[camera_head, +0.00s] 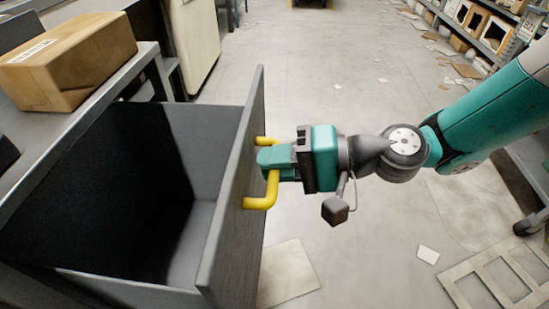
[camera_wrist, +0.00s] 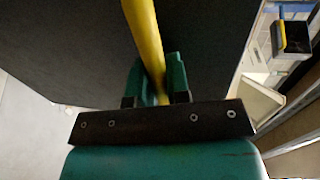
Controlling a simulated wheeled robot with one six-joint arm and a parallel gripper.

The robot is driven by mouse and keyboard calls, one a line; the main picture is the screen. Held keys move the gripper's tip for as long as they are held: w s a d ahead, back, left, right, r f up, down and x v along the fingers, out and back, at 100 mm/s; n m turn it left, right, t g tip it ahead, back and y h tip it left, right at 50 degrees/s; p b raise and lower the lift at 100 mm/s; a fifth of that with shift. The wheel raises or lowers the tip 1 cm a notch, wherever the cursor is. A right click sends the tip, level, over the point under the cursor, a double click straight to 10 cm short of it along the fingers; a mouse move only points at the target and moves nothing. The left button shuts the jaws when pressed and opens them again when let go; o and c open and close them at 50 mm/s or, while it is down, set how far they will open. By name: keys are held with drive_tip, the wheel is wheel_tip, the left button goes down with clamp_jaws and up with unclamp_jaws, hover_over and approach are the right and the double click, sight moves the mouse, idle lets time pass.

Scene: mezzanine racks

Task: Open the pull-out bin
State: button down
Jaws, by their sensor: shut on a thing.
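The pull-out bin (camera_head: 232,200) is a dark grey open-topped drawer at the left in the head view. It stands well out from under the grey bench, and its empty-looking inside is partly in deep shadow. A yellow bar handle (camera_head: 262,203) is fixed to its front panel. My gripper (camera_head: 272,158) is shut on the handle, coming from the right. In the wrist view the yellow handle (camera_wrist: 146,45) passes between the two green fingers (camera_wrist: 160,80), with the bin's dark front panel (camera_wrist: 60,45) behind.
A cardboard box (camera_head: 68,62) sits on the grey bench (camera_head: 75,125) above the bin. Open floor (camera_head: 330,90) lies beyond the bin. A flat pale sheet (camera_head: 287,274) and a pallet-like frame (camera_head: 500,280) lie on the floor. Shelves (camera_head: 490,30) stand at the far right.

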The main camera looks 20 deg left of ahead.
drive_tip(key=c, duration=1.1)
unclamp_jaws()
drive_tip(key=p+v, duration=0.3)
drive_tip(key=v, duration=1.4)
drive_tip(key=shift+d, duration=0.2)
